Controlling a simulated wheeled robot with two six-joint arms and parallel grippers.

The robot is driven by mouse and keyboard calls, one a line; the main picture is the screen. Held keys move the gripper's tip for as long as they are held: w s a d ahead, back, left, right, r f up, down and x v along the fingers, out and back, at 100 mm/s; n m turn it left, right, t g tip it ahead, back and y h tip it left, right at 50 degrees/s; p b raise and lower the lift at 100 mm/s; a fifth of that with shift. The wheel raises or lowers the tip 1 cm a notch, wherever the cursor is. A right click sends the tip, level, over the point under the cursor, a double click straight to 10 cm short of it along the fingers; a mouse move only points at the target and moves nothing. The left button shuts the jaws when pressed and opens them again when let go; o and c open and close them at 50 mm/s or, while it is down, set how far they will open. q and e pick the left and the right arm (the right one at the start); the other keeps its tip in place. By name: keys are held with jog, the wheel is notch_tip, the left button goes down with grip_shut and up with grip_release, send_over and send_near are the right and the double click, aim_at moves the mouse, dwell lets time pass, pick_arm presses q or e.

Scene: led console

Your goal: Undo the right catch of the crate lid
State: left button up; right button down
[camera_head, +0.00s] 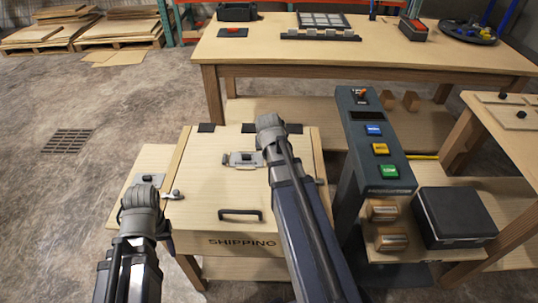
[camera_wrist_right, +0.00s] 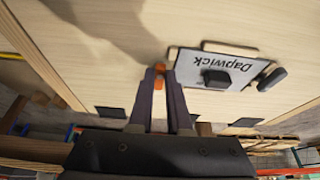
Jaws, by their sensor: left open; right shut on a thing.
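The crate lid (camera_head: 205,185) is pale wood with a black handle and "SHIPPING" on the crate front. A metal catch (camera_head: 173,195) shows at its left edge. At the right edge, a catch (camera_head: 320,182) is partly hidden behind my right arm. My right gripper (camera_wrist_right: 158,75) is over the lid, beside a metal "Dapwick" plate (camera_wrist_right: 215,68) with a black knob. Its fingertips are together on a small orange piece (camera_wrist_right: 160,84), whose full shape is hidden. My left gripper (camera_head: 169,242) is open at the crate's front left, mostly hidden by its wrist.
A grey console (camera_head: 372,155) with blue, yellow and green buttons stands to the right of the crate. A black box (camera_head: 453,217) is on a low shelf beyond it. A wooden workbench (camera_head: 270,55) stands behind. The floor at left is clear around a drain grate (camera_head: 67,141).

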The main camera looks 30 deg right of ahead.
dwell(0.4)
jog(key=c, duration=0.9)
grip_release()
jog(key=shift+o, duration=0.2)
jog(key=shift+r, duration=0.1)
jog(key=p+v, duration=0.7)
jog(key=shift+r, duration=0.25)
jog(key=shift+s+a, duration=0.1)
jog(key=shift+a, duration=0.05)
